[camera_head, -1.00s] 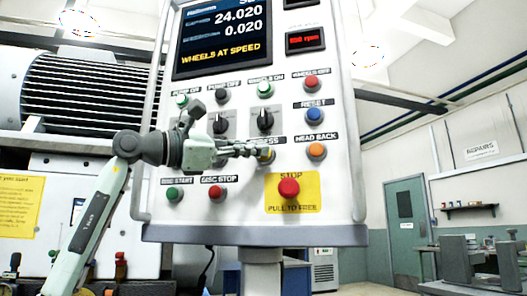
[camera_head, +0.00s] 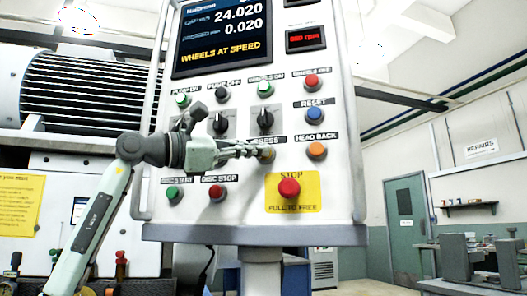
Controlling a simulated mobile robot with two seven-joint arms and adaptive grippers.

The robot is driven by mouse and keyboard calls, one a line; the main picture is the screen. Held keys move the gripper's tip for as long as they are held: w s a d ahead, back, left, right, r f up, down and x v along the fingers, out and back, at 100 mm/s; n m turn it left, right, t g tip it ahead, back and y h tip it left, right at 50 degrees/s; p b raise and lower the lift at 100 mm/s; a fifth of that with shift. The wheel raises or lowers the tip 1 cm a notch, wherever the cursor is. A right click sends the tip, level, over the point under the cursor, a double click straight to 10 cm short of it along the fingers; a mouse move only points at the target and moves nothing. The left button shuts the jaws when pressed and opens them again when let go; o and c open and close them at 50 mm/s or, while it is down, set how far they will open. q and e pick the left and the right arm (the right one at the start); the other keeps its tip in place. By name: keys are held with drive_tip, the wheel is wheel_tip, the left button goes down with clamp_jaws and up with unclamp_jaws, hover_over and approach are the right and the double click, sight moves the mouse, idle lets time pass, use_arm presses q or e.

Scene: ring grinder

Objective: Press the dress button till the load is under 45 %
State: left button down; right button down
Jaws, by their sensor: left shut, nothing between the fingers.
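The dress button (camera_head: 268,156) is a small yellowish button on the white control panel (camera_head: 235,215), under a label of which only "RESS" shows. My left gripper (camera_head: 258,151) is shut and empty, its fingertips at the button and partly covering it. I cannot tell whether the button is pressed in. The screen (camera_head: 222,38) reads 24.020, 0.020 and "WHEELS AT SPEED"; its top is cut off and no load figure shows. My right gripper is not in view.
The red stop button (camera_head: 289,188) on its yellow plate is just below right of the fingers. The orange head back button (camera_head: 316,150) and blue reset button (camera_head: 314,116) are to the right. Two black selector knobs (camera_head: 264,118) (camera_head: 219,123) are just above.

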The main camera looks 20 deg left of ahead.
use_arm(q)
drive_tip(key=shift+w, duration=0.25)
drive_tip(key=shift+s+f, duration=0.1)
drive_tip(key=shift+s, duration=0.9)
drive_tip(key=shift+s+b, duration=0.1)
drive_tip(key=shift+b, duration=0.25)
drive_tip(key=shift+s+b, duration=0.65)
drive_tip(key=shift+s, duration=1.75)
